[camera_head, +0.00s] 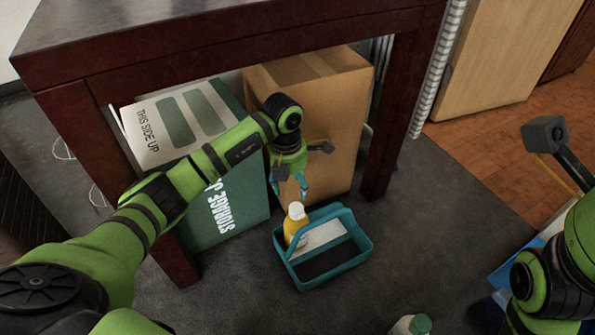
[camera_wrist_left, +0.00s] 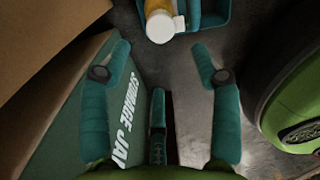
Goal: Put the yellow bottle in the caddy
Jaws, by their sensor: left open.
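The yellow bottle (camera_head: 294,229) with a white cap stands in the left part of the teal caddy (camera_head: 357,259), close to its handle. In the left wrist view, the bottle (camera_wrist_left: 157,8) is at the top edge, beside the teal caddy wall (camera_wrist_left: 214,19), and its lower part is cut off. My left gripper (camera_head: 290,188) is above and behind the bottle. Its fingers are apart with nothing between them, and it does not touch the bottle; the gripper (camera_wrist_left: 162,60) shows empty in the wrist view. My right arm is at the right edge, and its fingers do not show.
A green storage box (camera_head: 240,217) and a cardboard box (camera_head: 325,110) stand under the dark wooden table (camera_head: 200,40), close behind the left gripper. A white bottle with a green cap (camera_head: 412,325) is at the bottom edge. Grey floor is clear right of the caddy.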

